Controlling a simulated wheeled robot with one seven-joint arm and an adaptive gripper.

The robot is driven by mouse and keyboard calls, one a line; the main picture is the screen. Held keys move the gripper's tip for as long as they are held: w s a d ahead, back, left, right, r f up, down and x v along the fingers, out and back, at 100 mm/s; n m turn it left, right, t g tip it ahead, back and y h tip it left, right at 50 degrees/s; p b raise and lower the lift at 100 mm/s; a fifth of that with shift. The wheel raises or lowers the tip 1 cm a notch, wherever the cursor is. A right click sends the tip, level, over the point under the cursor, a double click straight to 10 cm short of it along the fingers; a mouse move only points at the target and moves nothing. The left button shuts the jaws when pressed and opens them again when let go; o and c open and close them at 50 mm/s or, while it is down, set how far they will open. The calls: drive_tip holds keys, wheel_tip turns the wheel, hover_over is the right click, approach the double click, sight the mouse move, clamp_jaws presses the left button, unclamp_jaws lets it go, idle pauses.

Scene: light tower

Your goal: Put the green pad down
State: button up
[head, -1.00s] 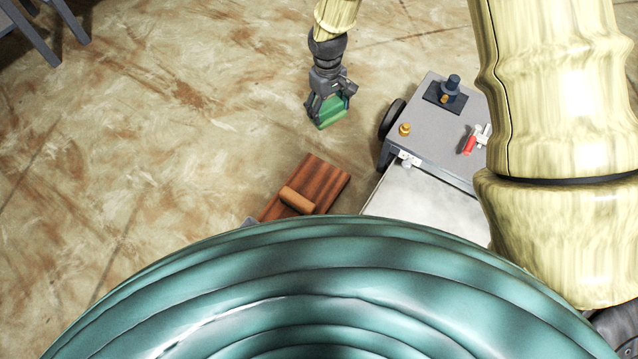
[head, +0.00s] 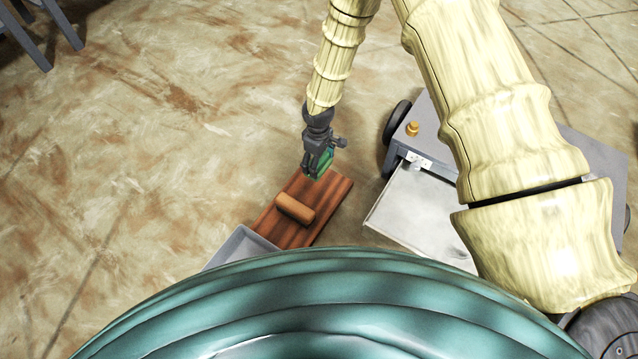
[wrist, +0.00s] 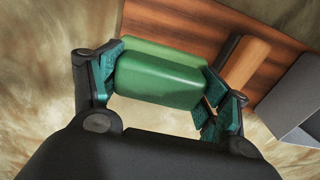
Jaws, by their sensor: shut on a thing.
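The green pad (wrist: 158,80) is a rounded green block between the two fingers of my gripper (wrist: 165,92) in the wrist view. My gripper is shut on it. In the head view my gripper (head: 319,172) is over the far end of a reddish-brown wooden board (head: 330,190), and the pad (head: 325,162) shows only partly between the fingers. The board also shows behind the pad in the wrist view (wrist: 190,30). I cannot tell whether the pad touches the board.
A brown wooden cylinder (head: 295,208) lies on the board. A grey tray (head: 240,246) is at the board's near left end. A grey cart (head: 425,125) with an orange knob (head: 412,128) and a pale open drawer (head: 415,205) stands to the right.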

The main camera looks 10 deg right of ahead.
wheel_tip(320, 180, down, 9)
drive_tip(key=b, duration=0.4)
drive_tip(key=shift+f+b, duration=0.2)
drive_tip(key=shift+b, duration=0.1)
drive_tip(key=shift+f, duration=0.1)
drive_tip(key=o, duration=1.2)
wheel_tip(320, 180, up, 12)
drive_tip(key=p, duration=0.6)
